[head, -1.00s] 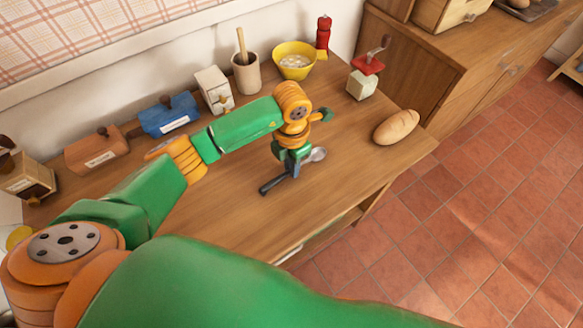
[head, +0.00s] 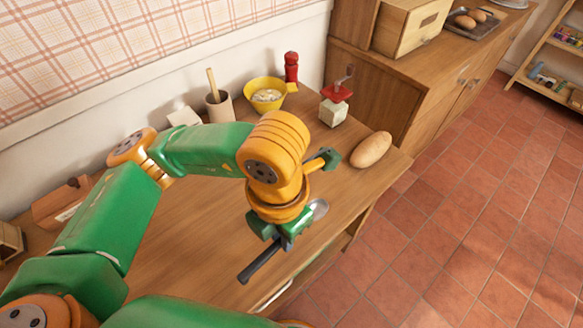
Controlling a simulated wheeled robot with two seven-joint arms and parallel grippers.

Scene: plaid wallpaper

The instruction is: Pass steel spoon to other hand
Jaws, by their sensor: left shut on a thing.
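The steel spoon has a dark handle (head: 258,264) and a shiny bowl (head: 320,208). My left gripper (head: 287,238) is shut on the spoon near its middle, with the handle sticking out to the lower left and the bowl to the upper right. The spoon is over the front part of the wooden counter (head: 190,225); its exact height above the top is hard to tell. My left wrist hides part of it. My right gripper is not in view.
A bread loaf (head: 371,150) lies near the counter's right end. Behind are a grinder (head: 334,112), a yellow bowl (head: 268,92), a red pepper mill (head: 291,67) and a utensil crock (head: 219,107). Open tiled floor (head: 440,230) lies to the right.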

